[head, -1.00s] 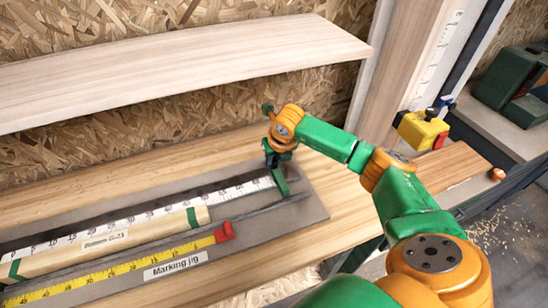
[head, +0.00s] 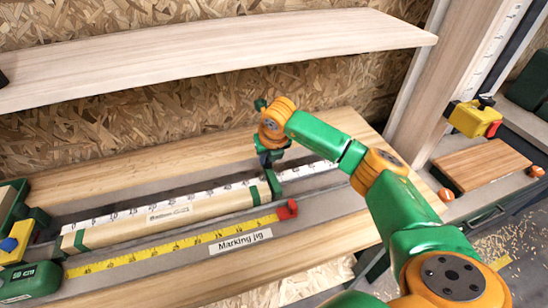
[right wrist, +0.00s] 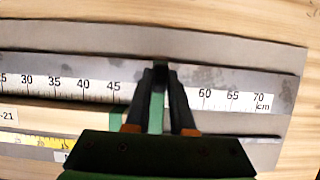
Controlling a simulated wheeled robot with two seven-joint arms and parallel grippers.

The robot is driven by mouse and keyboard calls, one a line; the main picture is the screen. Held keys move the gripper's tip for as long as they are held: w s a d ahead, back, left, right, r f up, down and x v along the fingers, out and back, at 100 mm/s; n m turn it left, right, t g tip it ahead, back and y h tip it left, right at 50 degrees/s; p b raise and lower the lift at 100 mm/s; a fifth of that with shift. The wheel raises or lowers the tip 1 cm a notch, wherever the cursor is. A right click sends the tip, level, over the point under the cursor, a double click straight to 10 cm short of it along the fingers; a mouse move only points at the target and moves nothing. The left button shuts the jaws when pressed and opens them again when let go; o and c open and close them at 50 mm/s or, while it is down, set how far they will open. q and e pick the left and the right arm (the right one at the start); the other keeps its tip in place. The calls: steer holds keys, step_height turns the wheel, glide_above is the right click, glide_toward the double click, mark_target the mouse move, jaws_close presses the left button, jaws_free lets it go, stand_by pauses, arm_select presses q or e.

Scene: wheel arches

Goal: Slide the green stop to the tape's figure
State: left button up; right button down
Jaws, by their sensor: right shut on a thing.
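The green stop (head: 274,186) stands across the white ruler (head: 212,193) of the marking jig. My right gripper (head: 269,160) is shut on the stop from above. In the right wrist view the stop (right wrist: 157,110) is between the fingers, between the ruler's 45 and 60 marks; the fingers hide the exact figure. A yellow tape (head: 165,252) with a red end (head: 288,210) lies along the front. Its green case (head: 32,281) bears a small label that seems to read 50 cm. My left gripper is out of view.
A wooden batten (head: 180,215) with green bands lies left of the stop, its right end close to it. A wooden shelf (head: 220,52) hangs behind. A yellow and blue object (head: 14,243) is at the left edge. The ruler right of the stop is clear.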

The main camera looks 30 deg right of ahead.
mark_target(268, 175)
steer(key=shift+w+a+r, duration=0.1)
steer(key=shift+w+a, duration=0.1)
steer(key=shift+a, duration=0.35)
steer(key=shift+d, duration=0.1)
steer(key=c, duration=0.8)
jaws_free()
steer(key=shift+o, duration=0.2)
steer(key=b+v, duration=0.2)
steer(key=v, duration=0.5)
steer(key=shift+s, duration=0.15)
